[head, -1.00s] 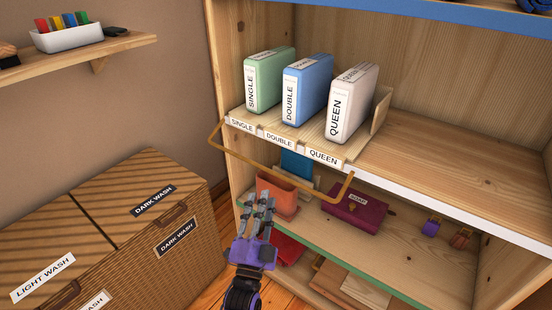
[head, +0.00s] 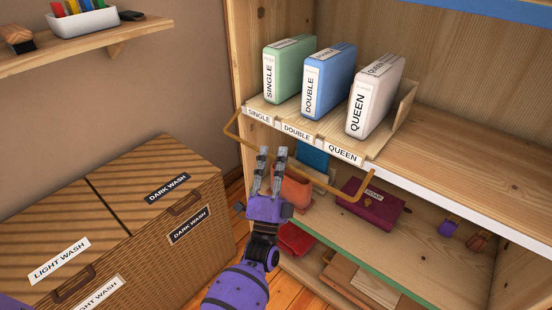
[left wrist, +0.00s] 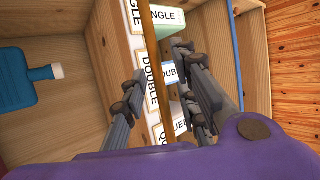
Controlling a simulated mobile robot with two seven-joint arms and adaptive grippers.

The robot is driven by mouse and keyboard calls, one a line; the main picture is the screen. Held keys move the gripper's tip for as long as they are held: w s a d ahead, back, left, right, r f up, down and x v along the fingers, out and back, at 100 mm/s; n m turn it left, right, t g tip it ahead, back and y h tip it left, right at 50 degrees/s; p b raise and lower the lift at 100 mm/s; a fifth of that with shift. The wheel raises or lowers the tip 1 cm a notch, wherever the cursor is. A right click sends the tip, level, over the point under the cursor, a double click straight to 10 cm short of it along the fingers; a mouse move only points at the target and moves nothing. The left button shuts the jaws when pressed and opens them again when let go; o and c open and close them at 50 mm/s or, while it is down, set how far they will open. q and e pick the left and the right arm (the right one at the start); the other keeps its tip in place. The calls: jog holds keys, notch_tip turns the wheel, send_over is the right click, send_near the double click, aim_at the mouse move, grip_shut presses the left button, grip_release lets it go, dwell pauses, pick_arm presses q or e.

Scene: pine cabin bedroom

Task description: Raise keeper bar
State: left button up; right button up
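The keeper bar (head: 330,187) is a thin orange-brown U-shaped bar. It hangs low across the front of the upper shelf, below the SINGLE, DOUBLE and QUEEN labels, with its side arms rising to the shelf ends. My left gripper (head: 271,154) is at the bar's left half, fingers pointing up. In the left wrist view the bar (left wrist: 153,60) runs lengthwise between the spread fingers (left wrist: 165,85). The fingers stand apart on either side, and I see no clear contact. My right gripper is not in view.
Green (head: 288,72), blue (head: 328,82) and white (head: 376,97) labelled packs stand on the shelf behind the bar. A wicker laundry chest (head: 150,235) stands left. The shelf's right side is bare.

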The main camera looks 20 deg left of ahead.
pick_arm(q)
jog(key=shift+w, duration=0.1)
grip_shut()
dwell(0.3)
